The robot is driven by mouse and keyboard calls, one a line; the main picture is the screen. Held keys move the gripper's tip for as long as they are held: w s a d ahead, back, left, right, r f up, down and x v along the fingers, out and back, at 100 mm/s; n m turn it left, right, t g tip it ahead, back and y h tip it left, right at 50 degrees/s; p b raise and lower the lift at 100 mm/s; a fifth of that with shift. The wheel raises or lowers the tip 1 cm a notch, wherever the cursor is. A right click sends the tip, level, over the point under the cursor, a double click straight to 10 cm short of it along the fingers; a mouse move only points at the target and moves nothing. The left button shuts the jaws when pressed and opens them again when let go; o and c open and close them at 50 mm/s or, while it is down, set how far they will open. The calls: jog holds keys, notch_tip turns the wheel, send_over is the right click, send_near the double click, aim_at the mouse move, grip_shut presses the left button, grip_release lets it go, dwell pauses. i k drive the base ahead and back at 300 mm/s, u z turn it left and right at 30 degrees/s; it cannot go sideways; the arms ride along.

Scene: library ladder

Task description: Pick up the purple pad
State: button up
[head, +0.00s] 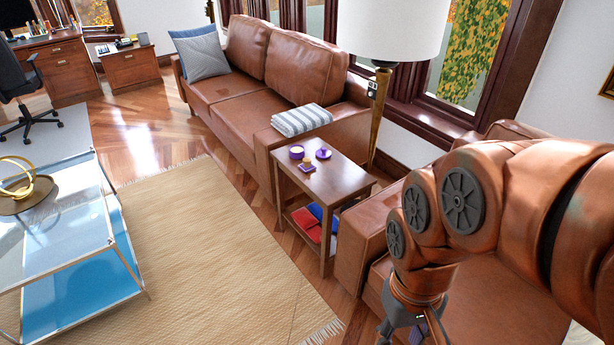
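Several small purple items sit on top of the wooden side table (345,176). A flat purple piece (307,169), possibly the pad, lies near the front edge with a small yellowish thing at its back. A short purple cylinder (296,153) stands to its left, and a round purple item (323,154) lies to its right. They are too small to identify surely. My gripper (412,333) points down at the bottom edge, right of and nearer than the table, apart from these items. Its fingertips are cut off, and whether it holds anything is unclear.
A brown leather sofa (230,92) with a striped folded blanket (301,119) stands behind the table. A leather armchair (362,232) stands at its right. A floor lamp (382,95) rises behind. Red and blue items (309,222) lie on the lower shelf.

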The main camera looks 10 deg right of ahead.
aim_at(306, 167)
jog(key=u, duration=0.65)
jog(key=i, duration=0.7)
jog(key=u, duration=0.9)
jog(key=i, duration=1.25)
jog(key=z, duration=0.9)
jog(key=i, duration=0.95)
jog(key=z, duration=0.95)
